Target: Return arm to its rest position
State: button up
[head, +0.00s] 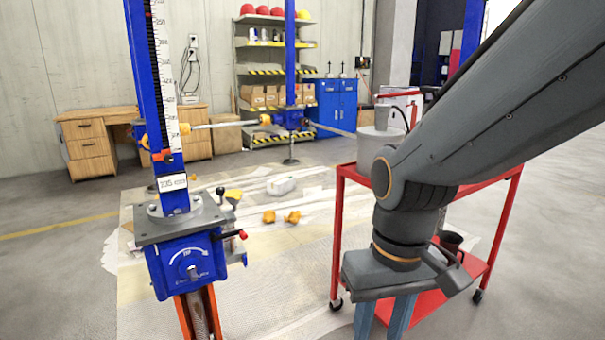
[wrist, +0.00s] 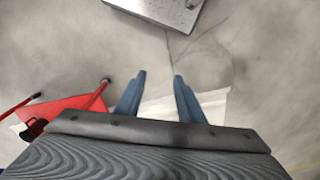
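My gripper (wrist: 158,78) points down in the wrist view, its two blue fingers spread apart with bare grey floor between them. It is open and holds nothing. In the head view my gripper (head: 388,318) hangs at the lower right, in front of the red cart (head: 341,225); its fingertips are cut off by the bottom edge. My arm comes in from the upper right. The near blue screw jack (head: 187,262) stands upright to the left, apart from my gripper, with a scale and a small display on its column.
A second blue jack (head: 291,118) stands farther back. Orange pieces (head: 291,217) lie on the floor sheet (head: 255,290). A wooden desk (head: 92,142), shelves (head: 271,45) and a blue cabinet (head: 336,105) line the back. A grey object (wrist: 160,9) lies at the wrist view's top.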

jog(key=d+r+m+p, duration=0.2)
jog(key=d+r+p, duration=0.6)
jog(key=p, duration=0.6)
jog(key=shift+s+r+h+p, duration=0.25)
jog(key=shift+r+h+p, duration=0.05)
jog(key=shift+r+p, duration=0.1)
jog(key=shift+d+f+m, duration=0.1)
jog(key=shift+d+m, duration=0.05)
jog(key=shift+m, duration=0.15)
jog(key=shift+c, duration=0.5)
